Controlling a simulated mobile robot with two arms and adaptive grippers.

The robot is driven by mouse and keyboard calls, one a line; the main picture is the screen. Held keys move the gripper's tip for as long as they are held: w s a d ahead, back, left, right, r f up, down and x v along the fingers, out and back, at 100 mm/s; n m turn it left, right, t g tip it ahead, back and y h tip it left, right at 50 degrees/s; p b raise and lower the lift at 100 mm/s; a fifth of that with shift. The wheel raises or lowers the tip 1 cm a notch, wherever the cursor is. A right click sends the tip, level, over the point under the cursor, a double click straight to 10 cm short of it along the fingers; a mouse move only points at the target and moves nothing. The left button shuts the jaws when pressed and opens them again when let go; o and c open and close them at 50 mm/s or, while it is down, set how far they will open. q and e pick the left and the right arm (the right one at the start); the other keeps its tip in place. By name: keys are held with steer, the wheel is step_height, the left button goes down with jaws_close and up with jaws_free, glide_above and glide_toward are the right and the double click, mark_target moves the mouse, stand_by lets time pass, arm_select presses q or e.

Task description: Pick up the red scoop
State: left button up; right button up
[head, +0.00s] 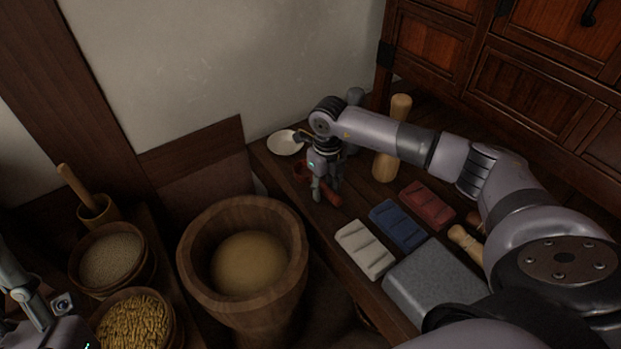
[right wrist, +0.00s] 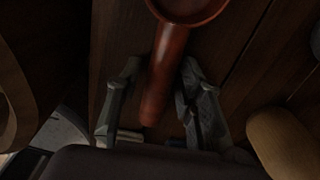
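The red scoop (head: 331,197) lies on the dark wooden shelf at the back, partly hidden by my right gripper (head: 327,190). In the right wrist view the scoop's red handle (right wrist: 164,75) runs between the two fingers of my right gripper (right wrist: 160,80), and its round bowl is cut off at the top edge. The fingers stand apart on either side of the handle, with a visible gap on the left; contact on the right is unclear. Part of my left gripper (head: 28,295) shows at the lower left edge of the head view; its finger opening is unclear.
A white dish (head: 284,143) lies behind the scoop. A wooden pestle (head: 392,140) stands to the right. White (head: 364,249), blue (head: 399,225) and red (head: 427,205) blocks and a grey stone block (head: 435,285) lie in front. A large wooden mortar (head: 205,270) stands left.

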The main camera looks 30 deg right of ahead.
jaws_close()
steer(key=shift+r, duration=0.15)
stand_by(0.4)
